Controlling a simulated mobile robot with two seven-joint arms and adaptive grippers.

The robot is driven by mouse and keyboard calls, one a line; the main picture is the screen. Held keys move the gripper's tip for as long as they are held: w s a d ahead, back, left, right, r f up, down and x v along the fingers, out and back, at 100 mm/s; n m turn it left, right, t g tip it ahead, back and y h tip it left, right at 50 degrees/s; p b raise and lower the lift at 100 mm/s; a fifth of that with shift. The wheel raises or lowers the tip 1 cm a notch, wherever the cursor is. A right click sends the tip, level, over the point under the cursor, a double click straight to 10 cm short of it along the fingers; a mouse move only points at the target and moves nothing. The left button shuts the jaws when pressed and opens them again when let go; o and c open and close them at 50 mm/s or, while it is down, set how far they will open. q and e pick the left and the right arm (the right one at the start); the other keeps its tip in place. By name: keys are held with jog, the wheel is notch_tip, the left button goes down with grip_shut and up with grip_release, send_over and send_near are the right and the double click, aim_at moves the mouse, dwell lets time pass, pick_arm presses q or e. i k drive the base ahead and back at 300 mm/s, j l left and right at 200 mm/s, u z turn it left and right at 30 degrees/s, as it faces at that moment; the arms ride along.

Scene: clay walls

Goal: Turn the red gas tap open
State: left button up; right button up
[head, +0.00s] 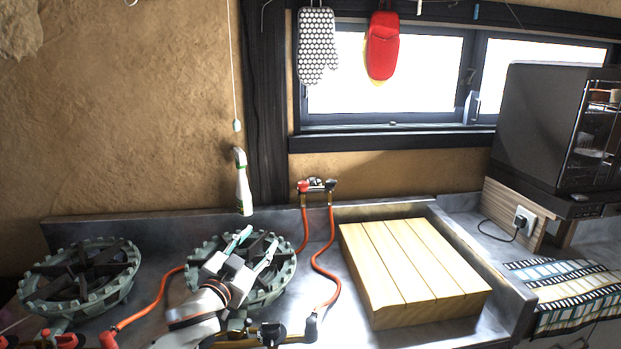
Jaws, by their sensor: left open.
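A gas tap fitting (317,184) is mounted low on the wall behind the counter. A red tap knob (304,186) is at its left end, and a dark knob (331,186) is at its right end. Orange hoses run down from both. The red knob is small here, so its exact turn is hard to read. My left gripper (258,241) is open and empty. It is over the right burner, below and to the left of the red knob and apart from it. My right gripper is not in view.
The right gas burner (284,280) lies under my left gripper, with another burner (80,280) at left. Red handles (68,340) show at lower left. A slatted wooden board (415,265) stands right of the orange hose (322,262). A green-and-white bottle-like object (242,185) is near the wall.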

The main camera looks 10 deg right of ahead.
aim_at(303, 185)
jog(key=i+l, duration=0.6)
jog(key=i, duration=0.25)
